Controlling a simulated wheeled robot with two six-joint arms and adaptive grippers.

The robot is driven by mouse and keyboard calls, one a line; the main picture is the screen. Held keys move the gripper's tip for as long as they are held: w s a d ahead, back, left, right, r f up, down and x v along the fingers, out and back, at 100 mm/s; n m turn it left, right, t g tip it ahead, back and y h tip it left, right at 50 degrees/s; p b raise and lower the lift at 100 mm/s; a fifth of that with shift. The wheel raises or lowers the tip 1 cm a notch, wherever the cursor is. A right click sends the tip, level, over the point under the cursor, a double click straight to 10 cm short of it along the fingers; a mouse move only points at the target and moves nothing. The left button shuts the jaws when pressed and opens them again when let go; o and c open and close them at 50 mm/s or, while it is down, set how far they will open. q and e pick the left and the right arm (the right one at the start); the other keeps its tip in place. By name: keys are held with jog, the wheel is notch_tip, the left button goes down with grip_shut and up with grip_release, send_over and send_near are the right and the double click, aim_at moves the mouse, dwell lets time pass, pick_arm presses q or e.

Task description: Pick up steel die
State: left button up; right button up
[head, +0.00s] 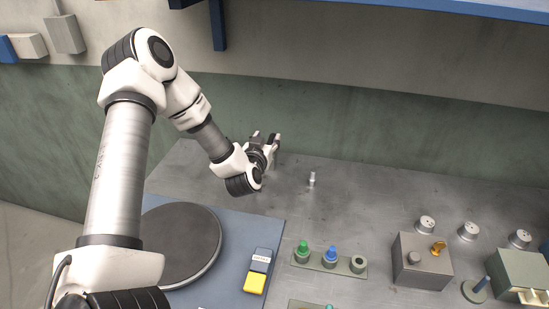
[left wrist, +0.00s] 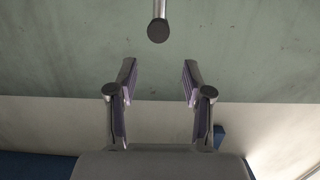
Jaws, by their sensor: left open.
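My left gripper (head: 266,138) is open and empty near the green wall, above the back of the table. Its two parted fingers also show in the left wrist view (left wrist: 159,80). A small silver cylinder (head: 312,179) stands upright on the bare metal table, to the right of and below the gripper in the head view. Several round steel pieces with small dark holes, such as this one (head: 427,222), sit farther right. I cannot tell for certain which is the steel die. My right gripper is not in view.
A dark round plate (head: 180,243) lies on a blue mat (head: 234,226) beside a blue-and-yellow block (head: 258,270). A green rack (head: 321,263) holds coloured pegs. A grey box (head: 423,265) stands right. In the wrist view, a dark-ended rod (left wrist: 158,31) lies beyond the fingers.

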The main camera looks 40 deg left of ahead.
aim_at(273, 138)
pick_arm(q)
notch_tip(273, 138, down, 4)
jog(key=b, duration=0.3)
jog(key=shift+f, duration=0.25)
jog(key=x, duration=0.5)
jog(key=r+x, duration=0.1)
jog(key=x, duration=0.1)
jog(key=shift+w+a+f+p, duration=0.1)
jog(key=shift+w+a+p, duration=0.05)
jog(key=shift+w+p, duration=0.2)
grip_shut()
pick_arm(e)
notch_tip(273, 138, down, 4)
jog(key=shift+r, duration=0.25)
